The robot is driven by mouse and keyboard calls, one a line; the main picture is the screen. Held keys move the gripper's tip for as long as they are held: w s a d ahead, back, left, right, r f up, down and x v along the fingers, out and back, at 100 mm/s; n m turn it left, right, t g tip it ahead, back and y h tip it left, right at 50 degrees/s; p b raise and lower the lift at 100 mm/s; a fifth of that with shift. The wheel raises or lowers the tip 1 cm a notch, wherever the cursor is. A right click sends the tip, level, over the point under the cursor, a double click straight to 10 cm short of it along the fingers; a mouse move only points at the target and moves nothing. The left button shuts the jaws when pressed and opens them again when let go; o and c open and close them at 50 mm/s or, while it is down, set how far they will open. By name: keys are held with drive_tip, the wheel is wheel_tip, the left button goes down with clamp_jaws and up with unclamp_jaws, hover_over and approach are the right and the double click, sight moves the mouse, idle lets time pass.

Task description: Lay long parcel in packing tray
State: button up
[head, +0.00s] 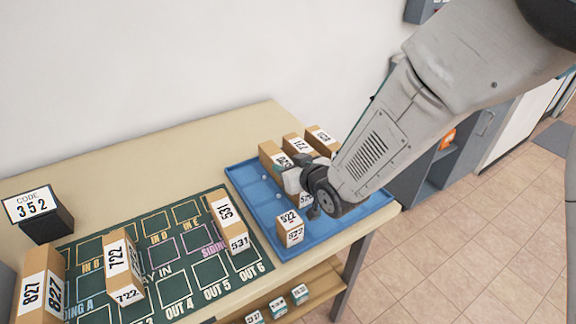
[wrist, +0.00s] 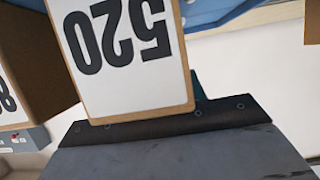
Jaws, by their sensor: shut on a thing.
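The blue packing tray (head: 243,183) lies at the right end of the table. My gripper (head: 308,186) is low over the tray, shut on a brown parcel with a white label. The wrist view shows this parcel (wrist: 135,60) close up, labelled 520 upside down. In the head view the gripper and arm hide much of it, and I cannot tell whether it touches the tray floor. A short parcel 522 (head: 290,230) stands in the tray's front part. Other parcels (head: 296,146) stand at the tray's back.
A green board (head: 180,285) with marked slots bears long parcels 531 (head: 227,222), 722 (head: 122,266) and 827 (head: 40,286). A code sign 352 (head: 33,205) stands at the left. Small labelled boxes (head: 277,307) sit on a lower shelf. The tray's left part is free.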

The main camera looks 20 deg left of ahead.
drive_tip(key=o, duration=1.2)
drive_tip(key=shift+f, duration=0.15)
drive_tip(key=shift+o, duration=0.2)
drive_tip(key=shift+r, duration=0.2)
drive_tip(key=v, duration=1.2)
